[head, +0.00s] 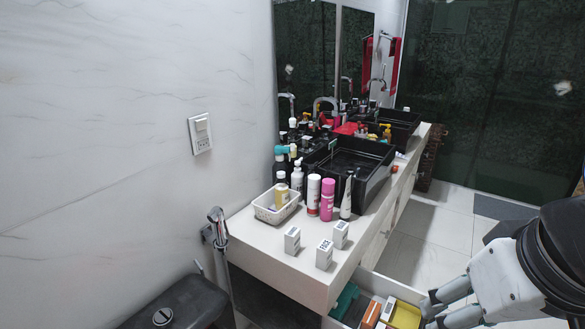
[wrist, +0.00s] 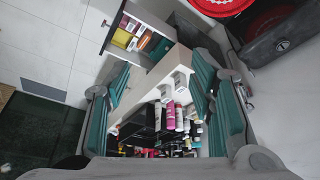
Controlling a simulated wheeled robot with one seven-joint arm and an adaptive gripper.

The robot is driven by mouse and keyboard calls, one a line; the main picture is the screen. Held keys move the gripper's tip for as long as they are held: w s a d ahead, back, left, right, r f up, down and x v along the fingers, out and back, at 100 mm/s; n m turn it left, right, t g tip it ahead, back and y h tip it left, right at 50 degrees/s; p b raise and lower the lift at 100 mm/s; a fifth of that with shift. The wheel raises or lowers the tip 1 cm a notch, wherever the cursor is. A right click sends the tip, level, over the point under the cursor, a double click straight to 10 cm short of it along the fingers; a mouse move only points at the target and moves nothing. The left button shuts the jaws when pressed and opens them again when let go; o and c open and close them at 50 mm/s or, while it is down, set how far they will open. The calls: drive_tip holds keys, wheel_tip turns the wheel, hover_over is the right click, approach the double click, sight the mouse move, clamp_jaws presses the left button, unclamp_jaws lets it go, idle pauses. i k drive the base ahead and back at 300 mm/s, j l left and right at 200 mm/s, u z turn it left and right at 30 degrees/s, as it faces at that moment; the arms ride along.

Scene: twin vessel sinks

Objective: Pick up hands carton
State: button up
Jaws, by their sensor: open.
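Three small white cartons stand upright near the front edge of the white counter: a left one (head: 292,240), a front one (head: 325,254) and a right one (head: 340,235). The front one's label seems to read FACE. The other labels are too small to read, so I cannot tell which is the hands carton. White cartons (wrist: 180,82) also show small in the wrist view, beyond my fingers. My gripper (head: 432,310) is open and empty, to the right of the counter and apart from the cartons. In the wrist view its teal-padded fingers stand wide apart.
An open drawer (head: 368,295) with coloured boxes lies below the counter, close to my gripper. Behind the cartons stand a white basket (head: 276,205), a pink bottle (head: 327,200), a white tube (head: 346,196) and a black sink (head: 350,163). Floor (head: 425,232) is clear right of the counter.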

sight(291, 238)
drive_tip(key=i+l+u, duration=0.1)
drive_tip(key=u, duration=1)
drive_tip(key=l+u, duration=0.3)
drive_tip(key=l, duration=0.2)
drive_tip(key=l+u, duration=0.25)
drive_tip(key=l, duration=0.25)
drive_tip(key=k+l+u, duration=0.1)
drive_tip(key=l+u, duration=0.2)
drive_tip(key=l, duration=0.2)
drive_tip(key=k+l+u, duration=0.1)
drive_tip(key=l+u, duration=0.15)
drive_tip(key=l, duration=0.25)
drive_tip(key=k+l, duration=0.1)
drive_tip(key=l, duration=0.25)
drive_tip(key=k+l, duration=0.1)
drive_tip(key=l, duration=0.2)
drive_tip(key=k+l, duration=0.1)
drive_tip(key=l, duration=0.25)
drive_tip(key=k+l, duration=0.1)
drive_tip(key=l, duration=0.2)
drive_tip(key=u, duration=0.05)
